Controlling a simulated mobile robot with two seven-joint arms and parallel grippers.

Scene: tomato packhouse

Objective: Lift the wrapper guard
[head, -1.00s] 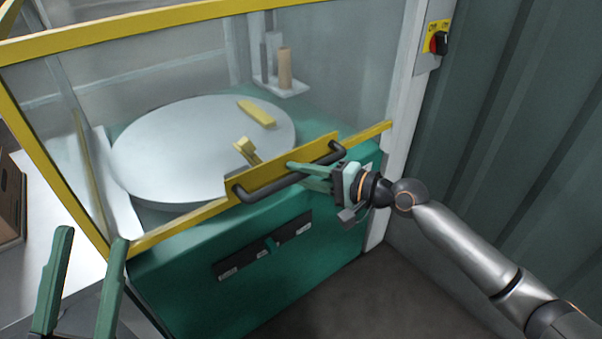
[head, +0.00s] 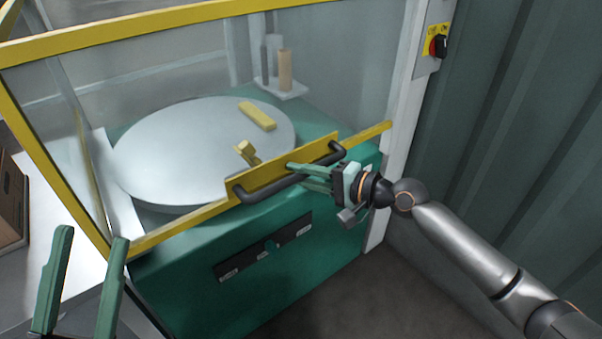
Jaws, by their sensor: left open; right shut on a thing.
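The wrapper guard (head: 150,243) is a clear panel in a yellow frame in front of the green machine. A black bar handle (head: 262,191) sits on a yellow plate along its lower edge. My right gripper (head: 296,169) is shut on the handle towards its right end, with its green fingers around the bar. My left gripper (head: 80,285) is open and empty at the lower left, in front of the machine and apart from the guard. The lower edge of the guard is in front of the machine's green body.
Behind the guard are a round grey turntable (head: 190,165) with yellow blocks (head: 257,116) and a roll on a post (head: 285,70). A red and black switch (head: 438,45) is on the right post. A cardboard box (head: 12,200) stands at the left.

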